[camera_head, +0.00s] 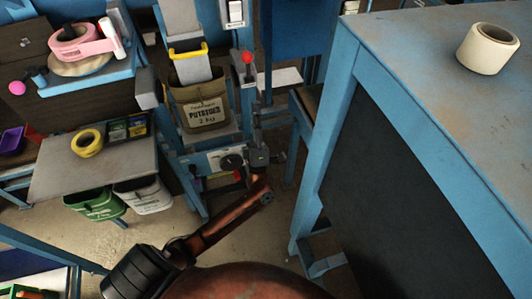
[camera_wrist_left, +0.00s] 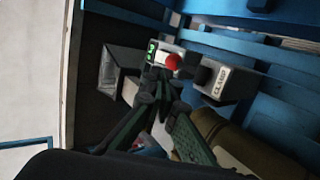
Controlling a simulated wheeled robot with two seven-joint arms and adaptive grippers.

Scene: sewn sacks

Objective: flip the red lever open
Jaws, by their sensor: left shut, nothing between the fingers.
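The red lever's round knob (camera_head: 247,57) stands upright on a short stem beside the sack frame in the head view. In the left wrist view the red knob (camera_wrist_left: 172,62) shows just beyond my fingertips, next to a grey box marked CLAMP (camera_wrist_left: 221,81). My left gripper (camera_head: 257,108) is below the knob in the head view, its dark fingers hard to make out against the frame. In the left wrist view the left gripper (camera_wrist_left: 160,88) is shut and empty. I cannot tell whether it touches the lever. My right gripper is not in view.
A brown potato sack (camera_head: 203,113) hangs in the frame left of the lever. A blue-framed table (camera_head: 420,75) with a cream roll (camera_head: 487,48) stands at right. A grey shelf (camera_head: 85,175) with yellow tape (camera_head: 87,142) is at left, above green (camera_head: 97,205) and white bins.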

